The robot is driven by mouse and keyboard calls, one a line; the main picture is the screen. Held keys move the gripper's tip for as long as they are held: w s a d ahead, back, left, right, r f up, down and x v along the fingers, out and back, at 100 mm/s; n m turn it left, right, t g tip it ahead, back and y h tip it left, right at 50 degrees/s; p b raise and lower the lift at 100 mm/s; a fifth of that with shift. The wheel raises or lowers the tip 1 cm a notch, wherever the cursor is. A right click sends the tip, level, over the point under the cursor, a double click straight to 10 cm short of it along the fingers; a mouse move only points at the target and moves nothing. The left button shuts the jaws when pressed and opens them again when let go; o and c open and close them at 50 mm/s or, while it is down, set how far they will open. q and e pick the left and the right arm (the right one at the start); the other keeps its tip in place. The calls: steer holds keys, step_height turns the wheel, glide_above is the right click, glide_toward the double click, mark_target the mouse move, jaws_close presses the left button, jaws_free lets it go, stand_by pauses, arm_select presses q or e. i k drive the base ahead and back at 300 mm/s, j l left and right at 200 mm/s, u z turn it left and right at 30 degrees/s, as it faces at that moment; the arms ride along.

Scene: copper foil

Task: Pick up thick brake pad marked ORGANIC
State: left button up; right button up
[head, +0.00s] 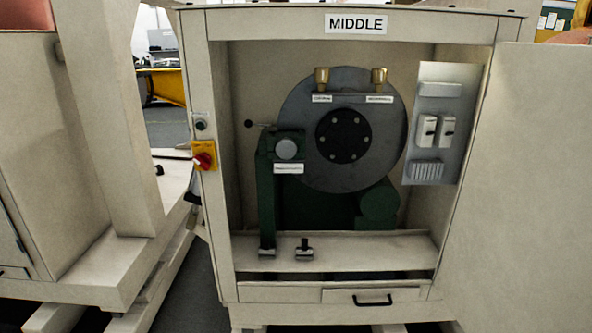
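No pad with a readable ORGANIC mark shows in the head view. Inside the open cabinet, a small dark piece (304,249) stands on the light bottom ledge (370,250). Another dark piece (267,250) is at the foot of the green brake arm (267,200). I cannot tell whether either is a brake pad. A large grey disc (300,140) with a black hub (344,136) stands behind the arm. Neither of my grippers is in view.
The cabinet carries a MIDDLE sign (356,24). Its open door (530,170) fills the right side. A red and yellow switch (204,156) is on the left post. A drawer with a black handle (372,301) is below. Another beige machine (90,150) stands left.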

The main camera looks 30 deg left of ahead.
mark_target(265, 250)
steer(key=i+j+u, duration=0.15)
steer(key=u, duration=0.35)
steer(key=i+u, duration=0.15)
steer(key=u, duration=0.35)
